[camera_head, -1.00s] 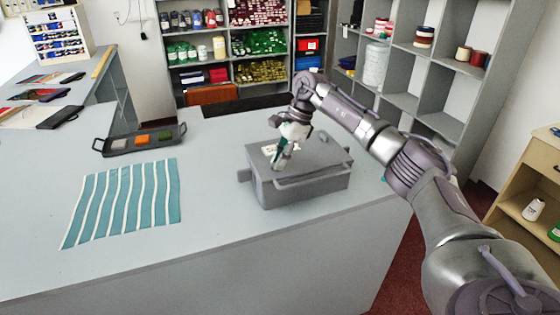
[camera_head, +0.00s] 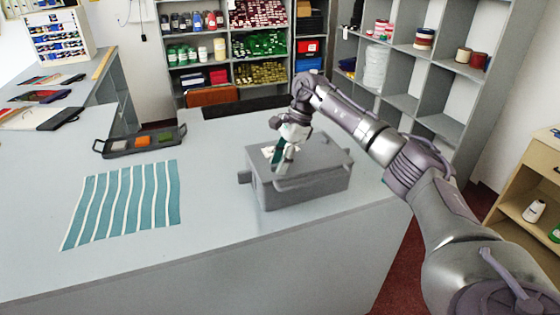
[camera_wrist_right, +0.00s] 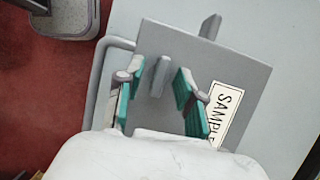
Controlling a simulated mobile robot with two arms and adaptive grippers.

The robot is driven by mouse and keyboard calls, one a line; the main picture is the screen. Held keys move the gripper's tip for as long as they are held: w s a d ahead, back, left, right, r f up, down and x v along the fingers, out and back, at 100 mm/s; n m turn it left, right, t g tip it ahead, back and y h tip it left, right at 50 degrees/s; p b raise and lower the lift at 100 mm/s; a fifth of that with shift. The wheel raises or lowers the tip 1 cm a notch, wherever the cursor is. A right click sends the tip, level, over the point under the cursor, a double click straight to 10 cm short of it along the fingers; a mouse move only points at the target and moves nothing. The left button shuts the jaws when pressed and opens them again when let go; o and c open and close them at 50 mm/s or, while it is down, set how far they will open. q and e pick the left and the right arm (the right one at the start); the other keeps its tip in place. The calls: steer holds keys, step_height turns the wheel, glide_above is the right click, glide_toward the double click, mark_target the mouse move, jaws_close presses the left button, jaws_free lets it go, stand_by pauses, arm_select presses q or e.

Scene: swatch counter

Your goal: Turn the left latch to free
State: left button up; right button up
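A grey box (camera_head: 310,190) with a flat lid stands on the counter. My right gripper (camera_head: 281,166) points down over the left part of the lid. In the right wrist view its two teal-padded fingers (camera_wrist_right: 156,92) are apart, with visible gaps on both sides of a small upright grey latch (camera_wrist_right: 160,76). The latch stands on the lid (camera_wrist_right: 172,38) between the fingers, towards their tips; whether either pad touches it, I cannot see for sure. In the head view the gripper hides this latch. My left gripper is not in view.
A white SAMPLE label (camera_wrist_right: 227,105) lies on the lid beside one finger. A bar handle (camera_wrist_right: 98,80) runs along the box's front. A dark tray with colored swatches (camera_head: 140,142) and a striped teal cloth (camera_head: 125,203) lie to the left. Shelves stand behind.

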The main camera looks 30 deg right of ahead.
steer(key=v, duration=1.2)
